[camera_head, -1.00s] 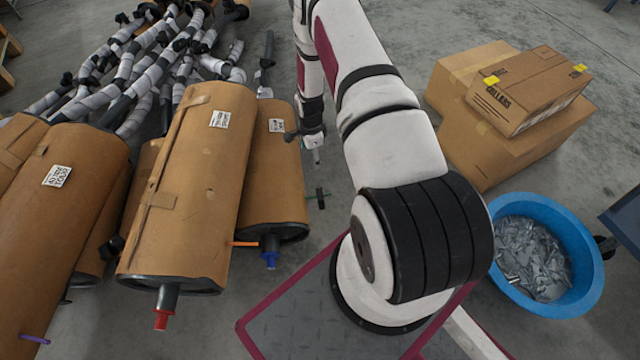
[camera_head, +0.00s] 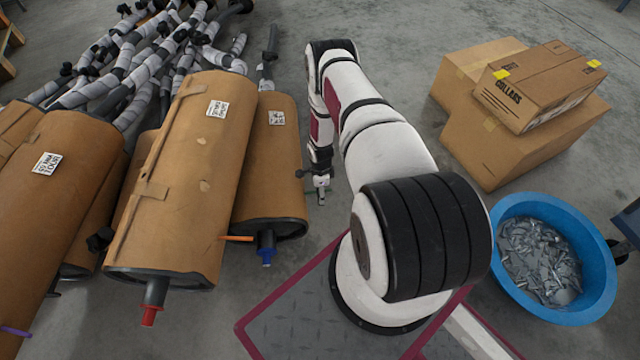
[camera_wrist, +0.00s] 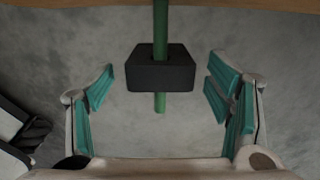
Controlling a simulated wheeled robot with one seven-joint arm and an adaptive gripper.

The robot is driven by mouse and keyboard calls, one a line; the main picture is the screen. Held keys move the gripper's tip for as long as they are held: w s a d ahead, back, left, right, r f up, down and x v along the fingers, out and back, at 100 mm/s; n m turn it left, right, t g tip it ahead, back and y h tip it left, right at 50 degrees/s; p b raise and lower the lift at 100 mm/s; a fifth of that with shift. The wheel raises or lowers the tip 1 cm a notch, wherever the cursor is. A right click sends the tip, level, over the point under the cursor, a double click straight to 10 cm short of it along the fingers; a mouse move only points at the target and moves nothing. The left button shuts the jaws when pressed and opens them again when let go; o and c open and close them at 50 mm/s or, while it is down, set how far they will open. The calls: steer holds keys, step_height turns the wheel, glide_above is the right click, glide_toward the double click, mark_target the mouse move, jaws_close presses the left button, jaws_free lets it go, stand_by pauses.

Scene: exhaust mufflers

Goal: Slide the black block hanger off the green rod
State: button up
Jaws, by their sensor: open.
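The black block hanger (camera_wrist: 161,72) sits on the green rod (camera_wrist: 161,24) in the wrist view. The rod passes through the block, and a short end of it sticks out below. My gripper (camera_wrist: 161,76) is open, with a teal-padded finger on each side of the block. Gaps show between both fingers and the block, so it is not held. In the head view my gripper (camera_head: 321,188) is small, beside the right-hand brown muffler (camera_head: 271,170). The block is mostly hidden or too small to tell there.
A larger muffler (camera_head: 190,180) stands left of it, with a red-tipped pipe (camera_head: 150,308). An orange rod (camera_head: 236,238) and a blue-tipped pipe (camera_head: 266,250) are near my arm. Boxes (camera_head: 520,140) and a blue tub (camera_head: 592,262) stand right. Bare floor lies around the gripper.

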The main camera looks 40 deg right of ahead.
steer(key=shift+f+b, duration=0.65)
steer(key=shift+f, duration=1.65)
steer(key=c, duration=1.3)
steer(key=shift+o, duration=0.2)
steer(key=shift+r, duration=0.1)
steer(key=shift+r, duration=0.1)
steer(key=shift+d, duration=0.1)
steer(key=s+d+b, duration=0.1)
steer(key=s+d, duration=0.4)
steer(key=d, duration=0.2)
steer(key=shift+d+b, duration=0.15)
steer(key=shift+b, duration=0.2)
